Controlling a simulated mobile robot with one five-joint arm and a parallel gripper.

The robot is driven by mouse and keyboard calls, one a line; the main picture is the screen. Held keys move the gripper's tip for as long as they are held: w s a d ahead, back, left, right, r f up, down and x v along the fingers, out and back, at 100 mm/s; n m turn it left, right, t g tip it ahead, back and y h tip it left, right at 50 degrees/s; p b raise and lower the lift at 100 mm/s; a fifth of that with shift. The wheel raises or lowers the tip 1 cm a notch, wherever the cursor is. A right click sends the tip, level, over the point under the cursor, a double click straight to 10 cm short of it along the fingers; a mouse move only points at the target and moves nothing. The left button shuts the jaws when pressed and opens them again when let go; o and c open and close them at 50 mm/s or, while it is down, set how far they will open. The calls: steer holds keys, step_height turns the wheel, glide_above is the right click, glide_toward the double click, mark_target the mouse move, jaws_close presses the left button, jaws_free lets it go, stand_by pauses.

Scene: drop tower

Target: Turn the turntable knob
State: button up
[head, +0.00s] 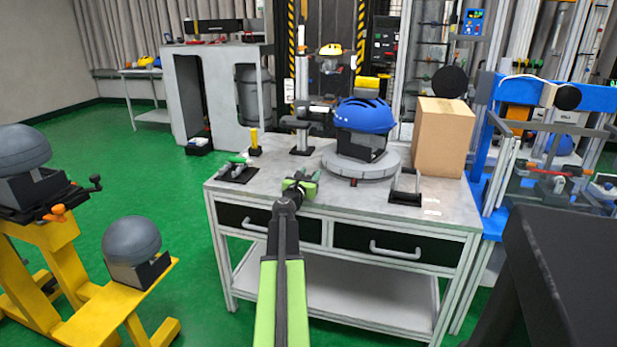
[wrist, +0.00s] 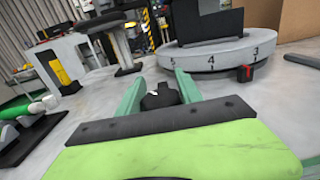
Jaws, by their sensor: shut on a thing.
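The grey round turntable (head: 372,169) stands on the steel workbench with a blue helmet (head: 366,116) on a dark block on top. In the wrist view its rim (wrist: 206,61) shows the numbers 5, 4 and 3. A red and black pointer (wrist: 246,73) stands at the rim, below and between 4 and 3. A small black knob (wrist: 160,96) with a light mark on top sits in front of the turntable. My gripper (head: 300,183) is low over the bench's front edge. Its green fingers (wrist: 160,88) are on either side of the knob, shut on it.
A cardboard box (head: 444,136) stands right of the turntable, and a black bracket (head: 406,187) near the front. Two drawers are below.

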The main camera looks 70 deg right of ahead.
steer(key=shift+s, duration=0.2)
steer(key=o, duration=1.4)
steer(key=shift+f, duration=0.1)
steer(key=shift+c, duration=0.2)
steer(key=shift+w, duration=0.1)
steer(key=a, duration=1.2)
